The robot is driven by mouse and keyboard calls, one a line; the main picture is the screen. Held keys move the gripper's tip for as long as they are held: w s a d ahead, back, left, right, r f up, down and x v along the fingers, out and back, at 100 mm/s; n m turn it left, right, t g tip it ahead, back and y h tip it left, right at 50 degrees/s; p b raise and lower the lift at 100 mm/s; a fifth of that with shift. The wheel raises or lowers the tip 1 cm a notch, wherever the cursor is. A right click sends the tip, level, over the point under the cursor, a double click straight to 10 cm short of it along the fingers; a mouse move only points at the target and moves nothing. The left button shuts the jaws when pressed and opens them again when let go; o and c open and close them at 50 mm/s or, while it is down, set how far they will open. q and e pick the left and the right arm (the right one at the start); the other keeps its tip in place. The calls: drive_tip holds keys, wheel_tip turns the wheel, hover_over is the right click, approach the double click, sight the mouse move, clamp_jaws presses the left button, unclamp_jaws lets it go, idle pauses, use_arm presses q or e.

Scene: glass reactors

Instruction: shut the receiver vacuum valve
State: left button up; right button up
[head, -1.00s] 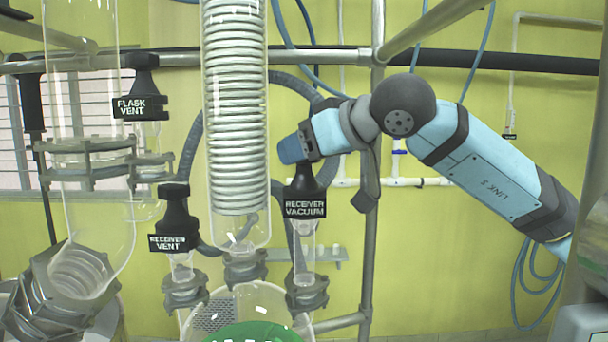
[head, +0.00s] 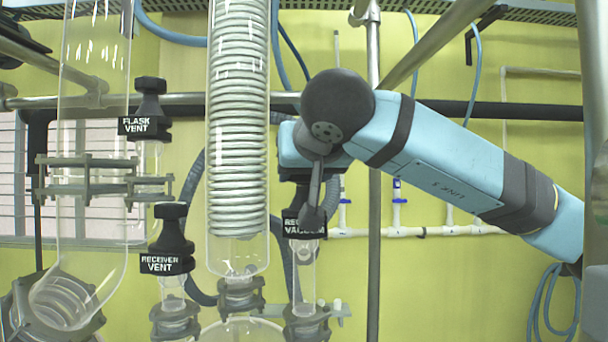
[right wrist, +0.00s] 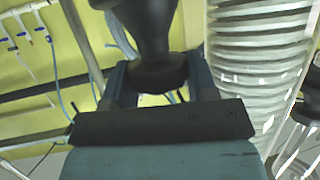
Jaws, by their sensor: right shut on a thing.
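The receiver vacuum valve (head: 292,226) is a black knob with a white-lettered label on a clear glass neck, right of the coil condenser in the head view. Part of its label and its top are hidden by my right arm. My right gripper (right wrist: 157,80) is shut on the valve's black handle, which it grips between two blue-grey fingers in the right wrist view; the black knob (right wrist: 142,25) fills the top middle there. My left gripper is not in view.
The receiver vent valve (head: 170,241) and flask vent valve (head: 150,105) stand to the left, both upright. The coil condenser (head: 237,130) is close beside the gripped valve. A metal pole (head: 374,260) stands behind on the right. The lower right is fairly open.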

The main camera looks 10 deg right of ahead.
idle(0.4)
drive_tip(key=o, duration=0.9)
drive_tip(key=b+v, duration=0.2)
drive_tip(key=v, duration=1.2)
drive_tip(key=shift+w, duration=0.1)
